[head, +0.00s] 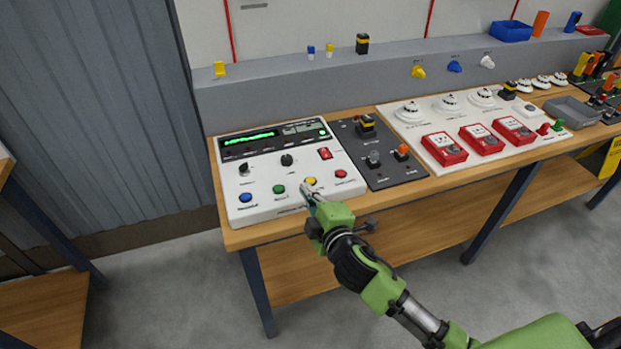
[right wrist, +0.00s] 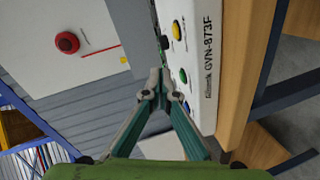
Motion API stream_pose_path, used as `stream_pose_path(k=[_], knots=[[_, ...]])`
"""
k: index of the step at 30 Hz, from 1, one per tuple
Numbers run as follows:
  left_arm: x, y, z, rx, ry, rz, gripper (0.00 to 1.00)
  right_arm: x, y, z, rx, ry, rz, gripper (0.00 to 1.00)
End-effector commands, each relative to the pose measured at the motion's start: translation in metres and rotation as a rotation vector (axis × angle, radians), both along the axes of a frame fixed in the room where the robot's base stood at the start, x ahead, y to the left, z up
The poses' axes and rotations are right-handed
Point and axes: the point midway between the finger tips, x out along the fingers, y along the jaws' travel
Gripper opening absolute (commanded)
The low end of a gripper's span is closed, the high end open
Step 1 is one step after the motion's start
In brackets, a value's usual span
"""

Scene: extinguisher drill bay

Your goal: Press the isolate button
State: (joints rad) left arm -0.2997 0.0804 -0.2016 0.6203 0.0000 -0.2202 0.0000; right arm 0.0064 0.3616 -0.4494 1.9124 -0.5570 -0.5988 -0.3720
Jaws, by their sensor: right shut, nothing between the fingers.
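A white control panel (head: 258,211) lies on the bench, with a front row of blue (head: 246,197), green (head: 279,189), yellow (head: 310,181) and red (head: 341,173) buttons. Their labels are too small to read, so I cannot tell which one is isolate. My right gripper (head: 305,190) is shut and empty, its tips over the panel's front edge, just left of the yellow button. In the right wrist view, the shut fingertips (right wrist: 157,76) are beside the green button (right wrist: 183,76); contact cannot be told. My left gripper is out of view.
A dark module (head: 378,170) adjoins the panel on the right, followed by a white board with red call points (head: 444,149) and detectors. A grey ledge (head: 290,85) with small items runs behind. A corrugated wall (head: 95,110) stands left. The floor in front is clear.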

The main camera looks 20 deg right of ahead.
Motion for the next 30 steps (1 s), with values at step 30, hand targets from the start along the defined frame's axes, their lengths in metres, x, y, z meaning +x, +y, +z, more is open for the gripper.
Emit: stream_pose_path(k=[30], knots=[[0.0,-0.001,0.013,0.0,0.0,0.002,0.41,0.082,-0.04,0.077,-2.457,-0.857,1.538,0.0]])
